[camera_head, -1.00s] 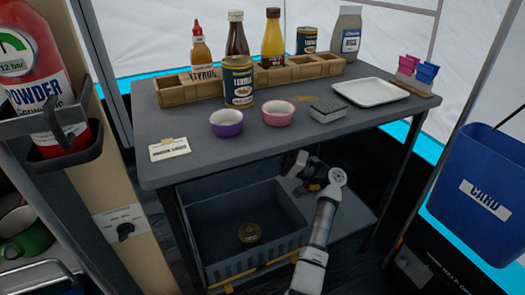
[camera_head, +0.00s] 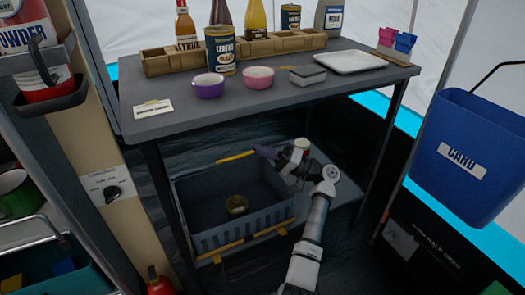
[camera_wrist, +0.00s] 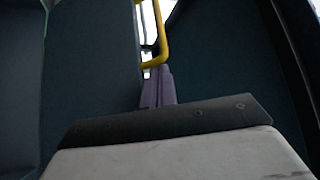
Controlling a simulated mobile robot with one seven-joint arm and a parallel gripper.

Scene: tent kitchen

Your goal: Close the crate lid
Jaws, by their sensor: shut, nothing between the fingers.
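The grey crate (camera_head: 245,240) stands on the low shelf under the table, open at the top, with a tin (camera_head: 236,205) inside. A yellow bar (camera_head: 234,156) shows above its back edge, seemingly the handle of the raised lid; the lid panel is hard to tell from the dark background. My gripper (camera_head: 264,152) is shut and empty, above the crate's back right, its purple fingers pointing left at the bar's right end. In the wrist view the shut fingers (camera_wrist: 158,88) are just below a yellow handle (camera_wrist: 162,38); I cannot tell whether they touch.
The tabletop (camera_head: 290,97) is close above my gripper, holding bowls, a sponge, a tray and a wooden rack with bottles and tins. Table legs stand left and right. A blue bin (camera_head: 468,150) hangs at the right. Shelf space right of the crate is partly filled by my arm.

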